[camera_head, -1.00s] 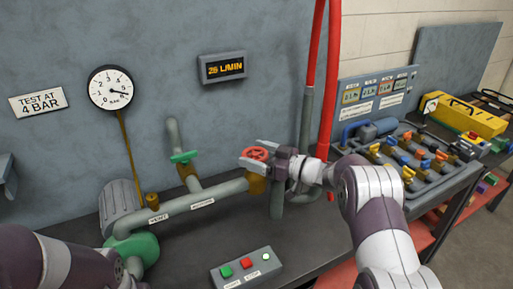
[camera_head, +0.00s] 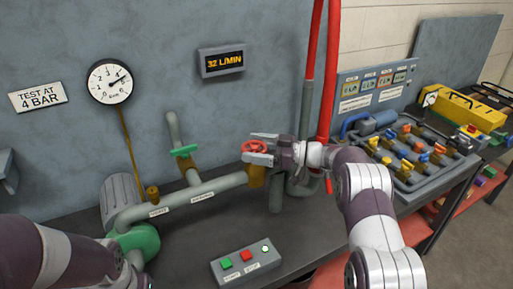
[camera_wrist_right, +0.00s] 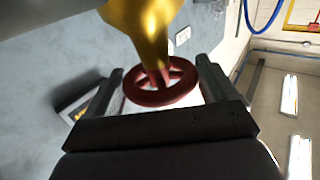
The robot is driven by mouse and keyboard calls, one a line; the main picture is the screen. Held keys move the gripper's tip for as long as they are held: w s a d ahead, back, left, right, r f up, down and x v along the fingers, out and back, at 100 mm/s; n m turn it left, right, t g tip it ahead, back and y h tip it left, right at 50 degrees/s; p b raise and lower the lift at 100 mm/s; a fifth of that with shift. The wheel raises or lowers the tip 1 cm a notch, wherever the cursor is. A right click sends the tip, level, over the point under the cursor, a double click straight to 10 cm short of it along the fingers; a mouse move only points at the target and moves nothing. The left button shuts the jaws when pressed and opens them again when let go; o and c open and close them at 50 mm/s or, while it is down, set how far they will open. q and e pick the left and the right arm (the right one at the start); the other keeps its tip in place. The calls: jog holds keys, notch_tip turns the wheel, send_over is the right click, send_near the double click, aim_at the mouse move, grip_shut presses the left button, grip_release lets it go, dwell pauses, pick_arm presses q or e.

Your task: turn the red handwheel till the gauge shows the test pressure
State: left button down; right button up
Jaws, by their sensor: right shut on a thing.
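The red handwheel (camera_head: 255,146) sits on a brass valve (camera_head: 258,172) at the right end of the grey pipe. My right gripper (camera_head: 262,147) is shut on the handwheel, reaching in from the right. In the right wrist view the red wheel (camera_wrist_right: 160,82) lies between the two fingers, below the brass stem. The round pressure gauge (camera_head: 110,81) hangs on the wall, its needle pointing right and up, near 4 as far as I can tell. A sign (camera_head: 38,95) beside it reads TEST AT 4 BAR. My left arm shows at bottom left; its gripper is out of view.
A display (camera_head: 222,60) reads 32 L/MIN. A green-handled valve (camera_head: 185,151) stands left of the handwheel. A button box (camera_head: 246,262) lies at the bench front. Red vertical pipes (camera_head: 329,90) rise just right of my right gripper.

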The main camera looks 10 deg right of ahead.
jog(key=o, duration=0.8)
jog(key=shift+o, duration=0.2)
jog(key=b+v, duration=0.2)
jog(key=v, duration=1)
jog(key=shift+d, duration=0.3)
jog(key=shift+s, duration=0.1)
